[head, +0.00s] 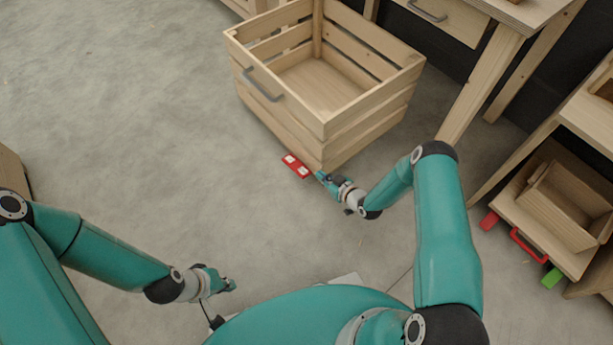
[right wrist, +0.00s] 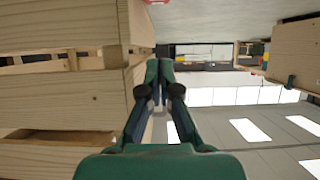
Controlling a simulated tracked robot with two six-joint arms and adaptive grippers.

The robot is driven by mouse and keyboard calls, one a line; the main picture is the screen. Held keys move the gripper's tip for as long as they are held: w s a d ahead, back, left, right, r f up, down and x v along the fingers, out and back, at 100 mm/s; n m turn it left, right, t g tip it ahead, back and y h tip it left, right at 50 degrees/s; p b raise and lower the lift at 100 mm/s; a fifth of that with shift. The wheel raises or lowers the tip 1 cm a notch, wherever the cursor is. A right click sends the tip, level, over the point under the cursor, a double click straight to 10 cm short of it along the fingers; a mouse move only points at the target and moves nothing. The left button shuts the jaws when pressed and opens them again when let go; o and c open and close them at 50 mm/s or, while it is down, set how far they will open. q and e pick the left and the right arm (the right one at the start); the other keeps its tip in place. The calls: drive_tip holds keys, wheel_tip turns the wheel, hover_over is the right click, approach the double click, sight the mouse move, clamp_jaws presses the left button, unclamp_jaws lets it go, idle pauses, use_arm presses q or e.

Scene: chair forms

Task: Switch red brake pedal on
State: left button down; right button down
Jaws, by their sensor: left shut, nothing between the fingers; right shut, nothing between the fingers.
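A red pedal (head: 296,166) with white marks sticks out low at the near corner of a slatted wooden crate (head: 285,112) in the head view. My right gripper (head: 321,176) is shut and empty, just right of this pedal and close to the crate's corner; I cannot tell whether it touches either. The right wrist view shows its fingers (right wrist: 165,80) together beside the crate's wooden boards (right wrist: 60,105). A bit of red (right wrist: 155,2) shows at that view's top edge. My left gripper (head: 228,285) is shut and empty over bare floor at the lower left.
A wooden unit at the right has another red pedal (head: 489,221), a red handle (head: 528,246) and a green pedal (head: 551,278) along its low front. A wooden table (head: 505,45) stands behind. The floor (head: 150,110) left of the crate is clear.

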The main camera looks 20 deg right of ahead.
drive_tip(key=b, duration=0.4)
hover_over(307, 175)
wheel_tip(307, 175, down, 5)
drive_tip(key=shift+a+r, duration=0.1)
drive_tip(key=shift+r, duration=0.1)
wheel_tip(307, 175, down, 2)
drive_tip(key=shift+f+b, duration=0.15)
drive_tip(key=shift+b, duration=0.45)
drive_tip(key=shift+s+f, duration=0.15)
drive_tip(key=shift+f, duration=0.55)
